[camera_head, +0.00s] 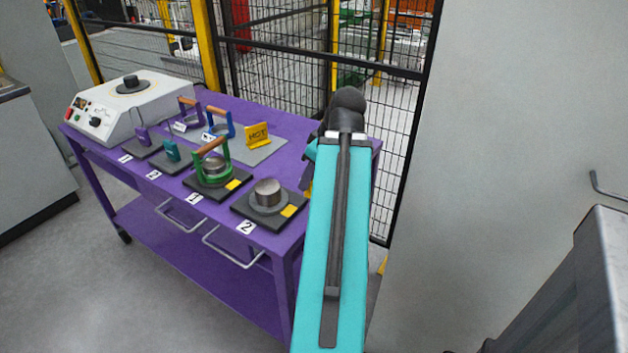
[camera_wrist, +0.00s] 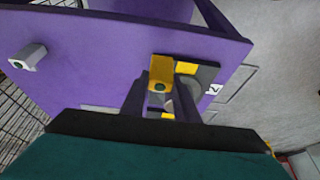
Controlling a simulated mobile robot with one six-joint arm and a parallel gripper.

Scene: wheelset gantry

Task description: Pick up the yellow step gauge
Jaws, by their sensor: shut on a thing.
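The yellow step gauge (camera_wrist: 161,70) shows in the wrist view as a yellow block with a dark round spot. It sits between the fingertips of my gripper (camera_wrist: 160,90), which is shut on it. Beneath it is the purple cart top, with the black station 2 plate just beyond to the right. Whether the gauge touches the cart top, I cannot tell. In the head view my teal arm covers the gripper and nearly all of the gauge; only a sliver of yellow shows at the arm's left edge.
The purple cart (camera_head: 285,130) carries the station 2 plate with a metal cylinder (camera_head: 268,193), a green-framed wooden-handled tool (camera_head: 212,160) at station 1, a yellow HOT sign (camera_head: 258,136) and a white heater (camera_head: 125,103). Mesh fence (camera_head: 285,55) stands behind; a grey wall is at right.

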